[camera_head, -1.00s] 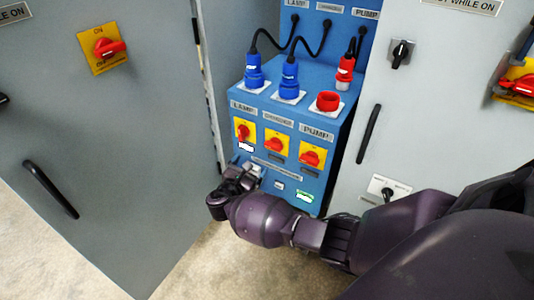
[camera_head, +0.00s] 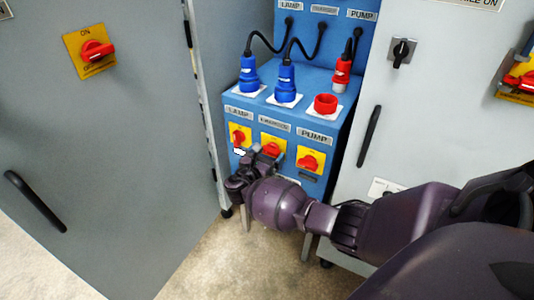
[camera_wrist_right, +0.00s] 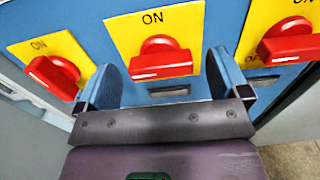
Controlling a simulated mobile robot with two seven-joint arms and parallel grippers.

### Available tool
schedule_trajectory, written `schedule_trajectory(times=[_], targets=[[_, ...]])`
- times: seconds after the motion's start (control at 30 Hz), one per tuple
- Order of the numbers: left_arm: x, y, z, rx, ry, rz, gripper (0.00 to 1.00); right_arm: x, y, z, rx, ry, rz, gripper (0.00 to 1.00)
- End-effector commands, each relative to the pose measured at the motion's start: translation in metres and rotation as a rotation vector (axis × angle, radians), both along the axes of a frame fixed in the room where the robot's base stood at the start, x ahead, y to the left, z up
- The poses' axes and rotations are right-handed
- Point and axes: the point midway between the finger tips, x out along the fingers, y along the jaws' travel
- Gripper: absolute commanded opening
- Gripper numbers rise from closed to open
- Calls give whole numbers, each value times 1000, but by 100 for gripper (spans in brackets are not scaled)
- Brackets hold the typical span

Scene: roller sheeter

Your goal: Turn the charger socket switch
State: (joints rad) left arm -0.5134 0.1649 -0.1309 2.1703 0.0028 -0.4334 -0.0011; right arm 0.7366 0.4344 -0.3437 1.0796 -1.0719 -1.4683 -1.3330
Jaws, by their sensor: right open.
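The charger socket switch is the middle of three red-handled switches on yellow plates on the blue panel. Its handle (camera_head: 271,149) shows just beyond my right gripper (camera_head: 257,158) in the head view. In the right wrist view, the charger switch handle (camera_wrist_right: 161,60) lies roughly horizontal under an ON mark. My right gripper (camera_wrist_right: 164,82) is open there, with one blue-grey finger on each side below the handle. The fingers do not grip the handle; contact cannot be told. My left gripper is out of view.
The lamp switch (camera_head: 238,138) is on the left and the pump switch (camera_head: 308,163) on the right, both close by. Blue plugs (camera_head: 286,80) and a red socket (camera_head: 326,103) sit above. A grey cabinet door (camera_head: 130,170) stands to the left.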

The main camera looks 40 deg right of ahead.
Motion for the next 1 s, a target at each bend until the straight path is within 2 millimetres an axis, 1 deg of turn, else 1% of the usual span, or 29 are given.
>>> schedule_trajectory(times=[0.03, 0.2, 0.47, 0.5, 0.57, 0.8, 1.0], targets=[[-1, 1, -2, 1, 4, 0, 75, 1, -5, -2, -1, 3, 0, 94], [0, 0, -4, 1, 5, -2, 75, 5, -12, -1, 1, 0, 0, 94], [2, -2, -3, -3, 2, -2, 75, 5, -12, 1, 0, -1, 0, 94], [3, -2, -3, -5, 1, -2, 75, 5, -12, 1, 0, -1, 0, 91], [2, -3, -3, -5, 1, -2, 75, 5, -12, 1, 0, -1, 0, 81], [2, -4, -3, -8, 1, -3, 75, 5, -12, 0, 0, -1, 0, 45], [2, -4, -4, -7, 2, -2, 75, 5, -12, 0, 6, -11, 0, 44]])
